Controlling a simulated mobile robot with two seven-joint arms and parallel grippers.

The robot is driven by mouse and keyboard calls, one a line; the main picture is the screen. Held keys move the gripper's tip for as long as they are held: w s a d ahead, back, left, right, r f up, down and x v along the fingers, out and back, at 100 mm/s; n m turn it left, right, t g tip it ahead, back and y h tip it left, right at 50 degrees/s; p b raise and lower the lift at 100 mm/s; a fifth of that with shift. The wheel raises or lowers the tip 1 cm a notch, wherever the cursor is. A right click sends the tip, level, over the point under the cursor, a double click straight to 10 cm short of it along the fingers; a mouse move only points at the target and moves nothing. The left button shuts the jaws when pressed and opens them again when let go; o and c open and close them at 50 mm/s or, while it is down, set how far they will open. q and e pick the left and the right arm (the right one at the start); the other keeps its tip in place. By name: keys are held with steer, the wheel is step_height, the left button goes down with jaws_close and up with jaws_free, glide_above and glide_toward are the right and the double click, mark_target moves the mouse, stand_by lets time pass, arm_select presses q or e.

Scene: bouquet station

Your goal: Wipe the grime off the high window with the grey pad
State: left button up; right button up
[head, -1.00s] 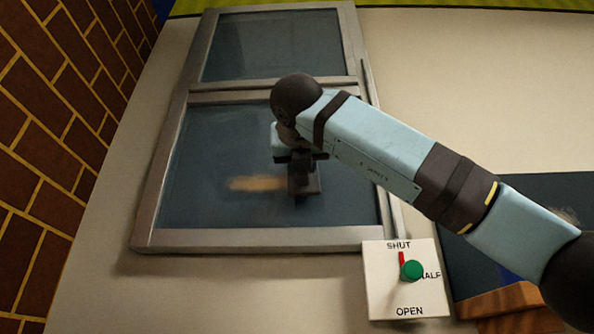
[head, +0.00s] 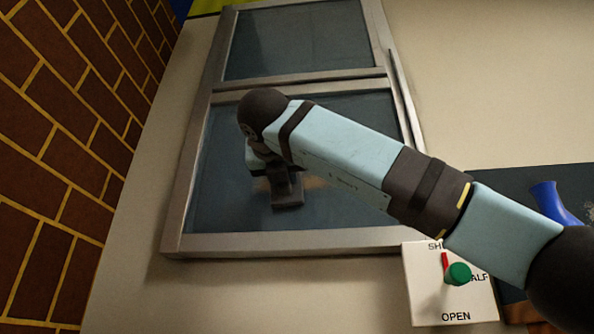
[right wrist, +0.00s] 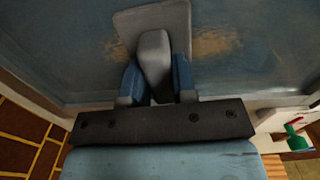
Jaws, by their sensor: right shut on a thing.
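The high window (head: 300,240) has a grey frame and dark blue panes. A tan-brown smear of grime (head: 314,183) lies on its lower pane. My right gripper (right wrist: 155,85) is shut on the grey handle of the pad (right wrist: 150,18). The pad is at the lower pane over the middle of the smear; whether it presses on the glass I cannot tell. In the right wrist view, grime shows on both sides of the pad, more on the right. In the head view my arm hides part of the pane. My left gripper is not in view.
A white switch plate (head: 425,300) with a green knob (head: 458,273), marked SHUT, HALF and OPEN, is below the window's right corner, under my arm. A brick wall (head: 60,150) stands at the left. A blue object (head: 545,200) is at the far right.

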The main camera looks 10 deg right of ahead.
steer(key=shift+s+d, duration=0.15)
steer(key=shift+d+r, duration=0.1)
steer(key=shift+w+a+p, duration=0.4)
steer(key=shift+a+p, duration=0.1)
steer(key=shift+a, duration=0.65)
steer(key=shift+w+a+p, duration=0.4)
steer(key=shift+a+p, duration=0.1)
steer(key=shift+a, duration=0.6)
steer(key=shift+w+a+p, duration=0.4)
steer(key=shift+a+p, duration=0.1)
steer(key=shift+a, duration=0.65)
steer(key=shift+d, duration=0.1)
steer(key=shift+s, duration=0.15)
